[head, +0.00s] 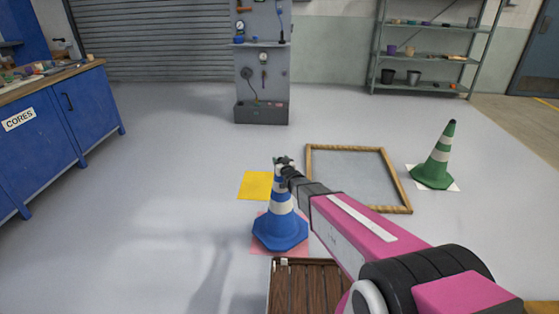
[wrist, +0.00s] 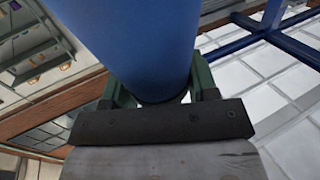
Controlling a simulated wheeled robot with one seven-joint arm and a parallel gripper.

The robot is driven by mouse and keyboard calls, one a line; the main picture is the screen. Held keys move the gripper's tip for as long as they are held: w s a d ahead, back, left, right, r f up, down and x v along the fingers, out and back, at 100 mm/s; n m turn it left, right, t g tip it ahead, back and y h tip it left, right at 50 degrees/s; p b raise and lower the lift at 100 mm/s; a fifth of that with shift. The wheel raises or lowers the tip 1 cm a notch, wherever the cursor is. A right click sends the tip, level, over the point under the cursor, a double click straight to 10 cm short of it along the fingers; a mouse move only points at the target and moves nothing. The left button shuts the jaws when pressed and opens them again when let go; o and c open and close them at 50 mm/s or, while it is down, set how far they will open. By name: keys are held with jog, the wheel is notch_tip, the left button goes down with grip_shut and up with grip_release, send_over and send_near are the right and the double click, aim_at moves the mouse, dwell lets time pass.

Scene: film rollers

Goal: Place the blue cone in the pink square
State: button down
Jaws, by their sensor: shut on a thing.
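The blue cone (head: 281,226) with white bands stands upright over the pink square (head: 262,248) in the head view. The cone hides most of the square, whose pink edges show around its base. I cannot tell whether the base touches the floor. My gripper (head: 284,161) is shut on the cone near its top. In the wrist view the cone's blue body (wrist: 150,40) fills the middle, between the green fingers of my gripper (wrist: 160,92).
A yellow square (head: 256,185) lies just behind the cone. A wooden frame (head: 358,207) lies behind right, and a green cone (head: 434,165) stands on a white square farther right. A slatted wooden pallet (head: 300,285) is in front. Blue cabinets (head: 70,125) stand left; the left floor is clear.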

jog(key=shift+f, duration=1.45)
jog(key=shift+c, duration=2)
grip_release()
jog(key=shift+f, duration=0.1)
